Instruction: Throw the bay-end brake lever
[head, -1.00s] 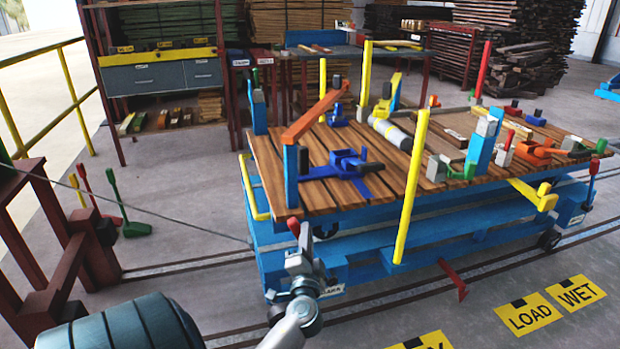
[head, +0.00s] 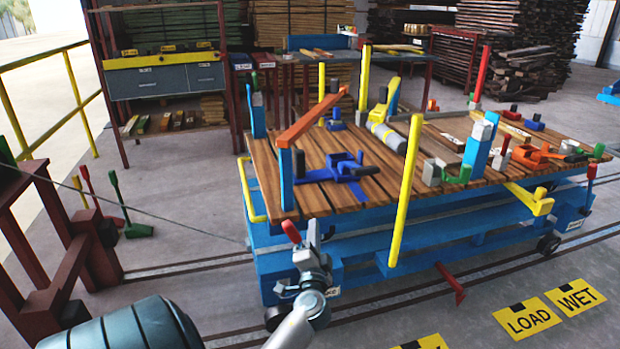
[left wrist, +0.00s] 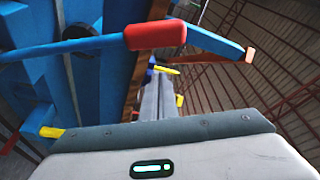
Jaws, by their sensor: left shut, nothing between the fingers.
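The brake lever with a red grip (head: 291,231) stands at the near left corner of the blue cart (head: 360,245), leaning left. In the left wrist view its red grip (left wrist: 155,33) sits on a blue bar, across the picture beyond my fingers. My left gripper (head: 313,234) is shut and empty, fingers pointing up, just right of the red grip. I cannot tell whether it touches the lever. The lever's lower part is hidden behind my gripper and wrist. A second red-gripped lever (head: 591,172) stands at the cart's right end. My right gripper is not in view.
The cart's plank deck (head: 390,195) carries clamps and blocks, with yellow posts (head: 406,190) at its side. A cable runs from a dark red frame (head: 75,260) to the cart. Floor signs (head: 527,318) lie in front.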

